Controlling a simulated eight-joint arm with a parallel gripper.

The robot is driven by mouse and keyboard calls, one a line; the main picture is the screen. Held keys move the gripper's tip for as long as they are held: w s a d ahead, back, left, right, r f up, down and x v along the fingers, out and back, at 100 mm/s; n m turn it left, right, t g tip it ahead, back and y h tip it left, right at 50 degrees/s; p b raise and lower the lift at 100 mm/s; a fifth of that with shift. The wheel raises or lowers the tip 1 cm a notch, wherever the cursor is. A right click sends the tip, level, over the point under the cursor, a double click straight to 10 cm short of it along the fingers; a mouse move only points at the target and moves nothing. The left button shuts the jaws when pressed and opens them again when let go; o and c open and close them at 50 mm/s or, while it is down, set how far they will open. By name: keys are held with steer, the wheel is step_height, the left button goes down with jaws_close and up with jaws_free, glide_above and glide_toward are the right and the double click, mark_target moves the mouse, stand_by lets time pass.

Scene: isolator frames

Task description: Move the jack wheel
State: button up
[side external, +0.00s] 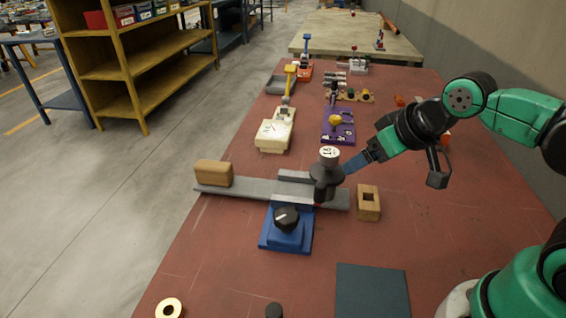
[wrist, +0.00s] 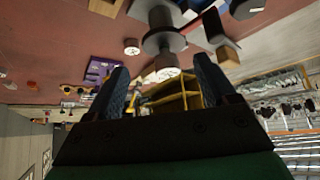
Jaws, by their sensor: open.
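A blue block (side external: 287,238) in front carries a black round knob (side external: 287,218) with a white mark. I cannot tell for sure which of these is the jack wheel. My gripper (side external: 349,164) is at the right of the flanged piece, its blue fingers aimed at it. In the wrist view my gripper (wrist: 160,72) is open, with nothing held between its fingers. Whether a finger touches the piece is unclear.
A grey bar (side external: 240,188) runs across the red table (side external: 220,270), with a wooden block (side external: 213,173) on its left and a holed wooden block (side external: 368,203) at its right end. A dark square plate (side external: 372,290) lies in front. A cream fixture (side external: 275,135) and purple board (side external: 338,128) stand behind.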

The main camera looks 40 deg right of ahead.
steer(key=c, duration=0.3)
steer(key=n+g, duration=0.7)
glide_above(321, 184)
steer(key=shift+r, duration=0.2)
steer(key=shift+f, duration=2.8)
jaws_close()
